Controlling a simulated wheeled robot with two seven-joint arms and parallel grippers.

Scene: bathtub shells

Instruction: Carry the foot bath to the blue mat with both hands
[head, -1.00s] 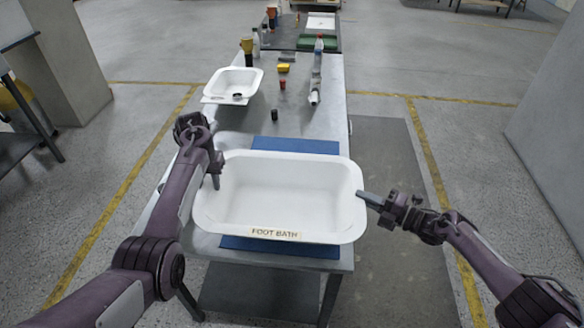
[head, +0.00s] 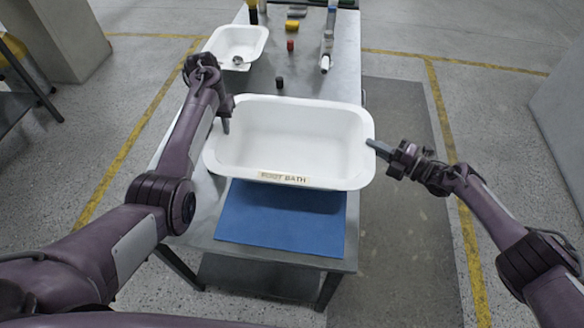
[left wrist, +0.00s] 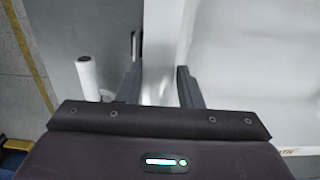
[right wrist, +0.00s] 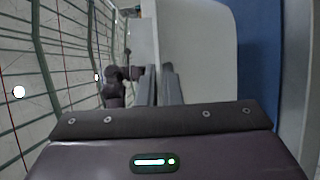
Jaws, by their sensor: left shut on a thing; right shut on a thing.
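The foot bath (head: 290,135) is a white rectangular tub with a "FOOT BATH" label on its near side. My left gripper (head: 225,122) is shut on its left rim, and the white rim shows between the fingers in the left wrist view (left wrist: 160,85). My right gripper (head: 373,146) is shut on its right rim; the tub's white side shows in the right wrist view (right wrist: 205,45). The tub looks about level. The blue mat (head: 280,222) lies on the near end of the table, its far part hidden behind the tub. I cannot tell the tub's height above the table.
A small white basin (head: 228,40) stands at the far left of the metal table (head: 352,80). Beyond the tub are a dark cylinder (head: 279,82), a red one (head: 290,46), a yellow block (head: 292,25) and a white bottle (head: 325,62). The visible mat is clear.

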